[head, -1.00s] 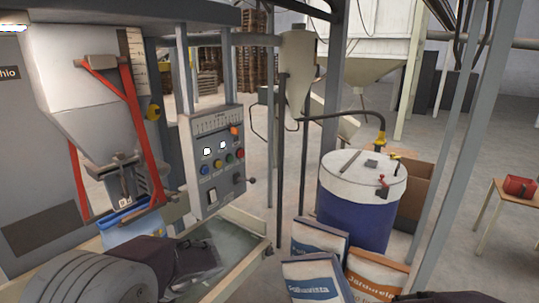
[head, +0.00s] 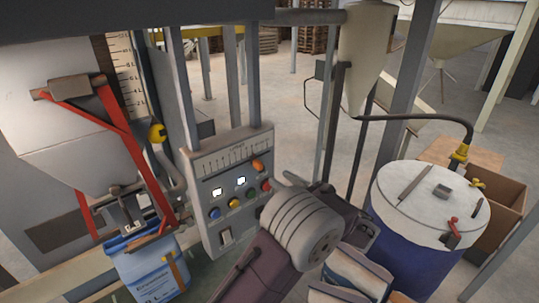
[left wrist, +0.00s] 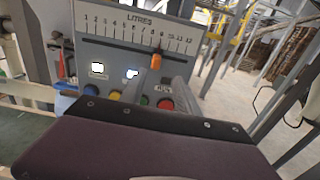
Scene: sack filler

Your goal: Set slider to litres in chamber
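The control panel (head: 228,190) carries a LITRES scale numbered 1 to 12. It also shows in the left wrist view (left wrist: 115,55). The orange slider (left wrist: 156,62) stands near the 9; it shows in the head view (head: 258,166) at the scale's right end. My left gripper (left wrist: 156,88) points at the panel, its two grey fingers apart with nothing between them. It appears just below the slider and not touching it. In the head view my wrist largely hides it. The chamber (head: 55,135) is at the left, with a gauge strip (head: 128,75) whose reading I cannot make out.
Coloured buttons (head: 235,203) and two lit displays sit below the scale. A blue sack (head: 150,268) hangs under the chamber's spout. A blue drum (head: 405,235) with a white lid stands at the right.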

